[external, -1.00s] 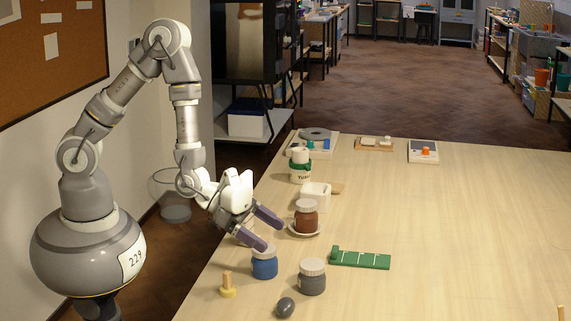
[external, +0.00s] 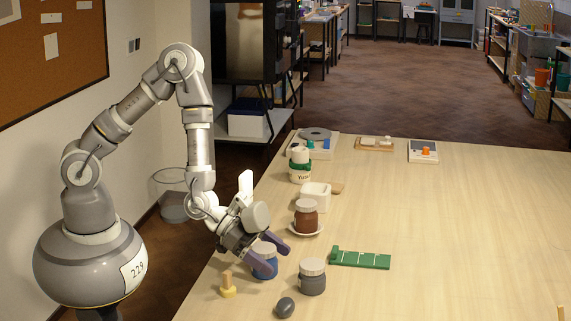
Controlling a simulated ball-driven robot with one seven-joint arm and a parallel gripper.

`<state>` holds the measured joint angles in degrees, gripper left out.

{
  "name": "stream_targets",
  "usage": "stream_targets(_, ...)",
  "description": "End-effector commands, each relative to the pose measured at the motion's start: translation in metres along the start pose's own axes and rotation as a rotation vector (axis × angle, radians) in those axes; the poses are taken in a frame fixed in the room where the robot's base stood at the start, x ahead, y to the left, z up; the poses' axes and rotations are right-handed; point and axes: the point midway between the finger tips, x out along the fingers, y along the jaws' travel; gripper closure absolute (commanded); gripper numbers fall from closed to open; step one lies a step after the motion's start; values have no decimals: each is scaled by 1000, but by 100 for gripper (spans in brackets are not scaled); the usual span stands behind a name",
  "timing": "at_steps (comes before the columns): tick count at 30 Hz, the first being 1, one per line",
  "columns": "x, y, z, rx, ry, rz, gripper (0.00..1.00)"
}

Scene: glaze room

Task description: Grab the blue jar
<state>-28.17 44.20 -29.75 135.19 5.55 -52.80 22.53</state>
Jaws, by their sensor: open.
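The blue jar (external: 265,266) stands upright on the table near its left edge, with a pale lid. My gripper (external: 276,260) is low at the jar, its purple-grey fingers apart. One finger crosses in front of the jar's left side and the other reaches past its upper right. The fingers appear to be around the jar, but I cannot tell whether they touch it. Part of the jar is hidden by the fingers.
A grey jar (external: 312,279) stands close to the right, with a dark grey egg-shaped object (external: 285,307) in front. A yellow peg piece (external: 228,288) is at the left. A brown jar (external: 306,219) stands on a saucer behind. A green strip (external: 361,259) lies right; beyond it the table is clear.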

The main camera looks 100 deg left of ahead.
Motion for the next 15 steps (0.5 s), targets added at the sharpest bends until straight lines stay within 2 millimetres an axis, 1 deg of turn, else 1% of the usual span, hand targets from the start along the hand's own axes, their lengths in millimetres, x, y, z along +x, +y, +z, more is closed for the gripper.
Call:
stream_targets(5, 0, 0, 0, 0, 0, 0, 10)
stream_targets(8, 0, 0, 0, 1, 0, 0, 31)
stream_targets(9, 0, 0, 0, 1, -1, 0, 40)
stream_targets(14, 0, 0, 0, 0, -2, 1, 77)
stream_targets(15, 0, 0, 1, 0, -2, 1, 78)
